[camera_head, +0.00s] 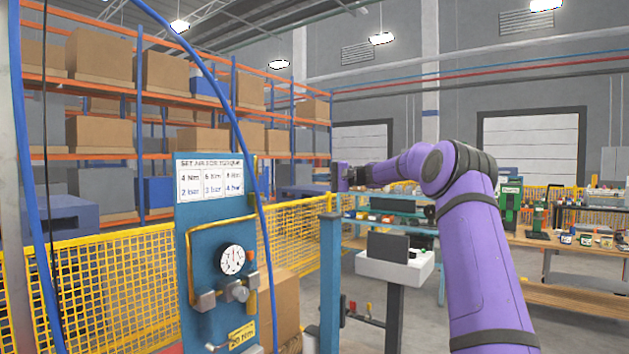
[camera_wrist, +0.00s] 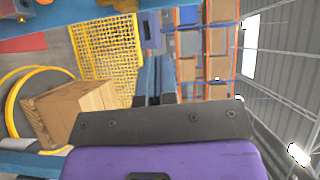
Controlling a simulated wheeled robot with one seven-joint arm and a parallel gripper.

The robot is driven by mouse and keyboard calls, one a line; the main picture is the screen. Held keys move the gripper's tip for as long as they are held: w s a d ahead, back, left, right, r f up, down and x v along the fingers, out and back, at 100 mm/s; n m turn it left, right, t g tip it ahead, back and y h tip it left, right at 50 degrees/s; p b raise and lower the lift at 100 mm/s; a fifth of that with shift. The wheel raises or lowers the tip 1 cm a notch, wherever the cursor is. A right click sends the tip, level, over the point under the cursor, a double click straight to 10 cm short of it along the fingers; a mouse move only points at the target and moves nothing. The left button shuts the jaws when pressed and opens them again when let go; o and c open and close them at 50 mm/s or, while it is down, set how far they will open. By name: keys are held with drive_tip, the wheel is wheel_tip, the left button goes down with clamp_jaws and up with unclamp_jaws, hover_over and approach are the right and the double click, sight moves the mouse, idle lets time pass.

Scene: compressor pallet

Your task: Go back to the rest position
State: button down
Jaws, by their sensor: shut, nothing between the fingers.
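My purple arm rises from the lower right in the head view and bends left at its elbow. My gripper (camera_head: 339,177) is at the far end of it, raised in the air and pointing left. It looks small there, to the right of the blue panel (camera_head: 217,210) and apart from it. In the wrist view my gripper (camera_wrist: 155,78) shows its two fingers together, with nothing held between them. The gripper's grey bracket and purple body fill the lower middle of that view.
The blue panel carries a gauge (camera_head: 232,260), valves and a torque chart. A yellow mesh fence (camera_head: 115,290) and racks of boxes stand behind. A workbench (camera_head: 560,243) is at right. A cardboard box (camera_wrist: 70,110) lies left in the wrist view. Air around the gripper looks clear.

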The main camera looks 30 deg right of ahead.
drive_tip(key=shift+a, duration=0.1)
drive_tip(key=s+a+f+n+g+h, duration=0.1)
drive_tip(key=s+a+g+h, duration=0.3)
drive_tip(key=a, duration=0.7)
drive_tip(key=s+a+f+n+g+h, duration=0.1)
drive_tip(key=s+a, duration=0.5)
drive_tip(key=a, duration=0.5)
drive_tip(key=s+a+f+n+g+h, duration=0.1)
drive_tip(key=s+a+f+h, duration=0.2)
drive_tip(key=s, duration=0.9)
drive_tip(key=s+a+f+n+h, duration=0.25)
drive_tip(key=s+a, duration=0.25)
drive_tip(key=s, duration=0.7)
drive_tip(key=s+d+f+h, duration=0.1)
drive_tip(key=s+f+h, duration=0.1)
drive_tip(key=s, duration=0.6)
drive_tip(key=s+d+f+n+h, duration=0.1)
drive_tip(key=s+d+f, duration=0.1)
drive_tip(key=s+f, duration=0.3)
drive_tip(key=s, duration=0.2)
drive_tip(key=shift+s+d+f+t+h, duration=0.15)
drive_tip(key=shift+s+d+t+h, duration=0.05)
drive_tip(key=shift+s+t+h, duration=0.2)
